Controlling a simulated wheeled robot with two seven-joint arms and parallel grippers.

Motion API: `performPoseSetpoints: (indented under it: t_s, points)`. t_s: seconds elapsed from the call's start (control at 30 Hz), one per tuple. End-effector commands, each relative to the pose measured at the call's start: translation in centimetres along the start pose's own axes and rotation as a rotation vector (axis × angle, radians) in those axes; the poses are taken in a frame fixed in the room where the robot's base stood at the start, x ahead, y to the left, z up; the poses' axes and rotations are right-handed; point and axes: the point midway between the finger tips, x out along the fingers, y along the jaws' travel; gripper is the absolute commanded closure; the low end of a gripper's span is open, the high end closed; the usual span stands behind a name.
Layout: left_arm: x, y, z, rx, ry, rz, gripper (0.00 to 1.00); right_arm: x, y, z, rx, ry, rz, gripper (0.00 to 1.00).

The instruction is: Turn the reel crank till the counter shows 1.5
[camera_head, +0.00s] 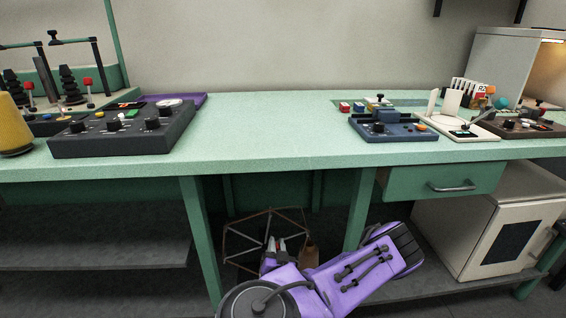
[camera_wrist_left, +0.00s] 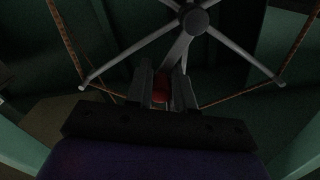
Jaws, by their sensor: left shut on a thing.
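The reel (camera_head: 262,228) stands under the table, a spoked frame with brownish line around its rim. In the left wrist view its grey hub (camera_wrist_left: 197,20) and spokes fill the top. My left gripper (camera_head: 276,246) is in front of the reel, low under the table. In the left wrist view its fingers (camera_wrist_left: 162,88) are shut on the red crank handle (camera_wrist_left: 161,91), beside an arm that runs down from the hub. I cannot make out a counter reading in either view. My right gripper is not in view.
The green table (camera_head: 270,130) spans above the reel, with legs on both sides. A dark control box (camera_head: 120,141) and a blue device (camera_head: 392,127) stand on top. A brown object (camera_head: 309,257) is right of the gripper. A cream cabinet (camera_head: 490,225) stands lower right.

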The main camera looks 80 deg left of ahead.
Motion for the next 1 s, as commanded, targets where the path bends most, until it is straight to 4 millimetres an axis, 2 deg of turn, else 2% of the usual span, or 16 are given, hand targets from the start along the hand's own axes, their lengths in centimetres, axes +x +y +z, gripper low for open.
performPoseSetpoints:
  t_s: [0.3,0.33,0.4,0.73,0.87,1.0]
  points:
    - [0.0,-0.4,0.2,0.012,-0.006,-0.008,1.0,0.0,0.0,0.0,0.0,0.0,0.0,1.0]
    - [0.0,-0.4,0.2,0.012,-0.006,-0.008,0.71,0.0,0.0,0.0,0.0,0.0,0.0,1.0]
    - [0.0,-0.3,0.1,0.011,-0.005,-0.006,0.52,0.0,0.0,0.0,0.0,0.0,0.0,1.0]
    - [-0.5,0.3,-0.1,0.006,-0.001,0.005,0.52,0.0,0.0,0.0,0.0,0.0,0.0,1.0]
    - [-2.8,0.4,-0.2,0.007,-0.002,0.008,0.52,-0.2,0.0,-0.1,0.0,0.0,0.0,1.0]
    - [-6.3,0.3,-0.1,0.008,-0.004,0.007,0.52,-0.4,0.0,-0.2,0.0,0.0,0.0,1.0]
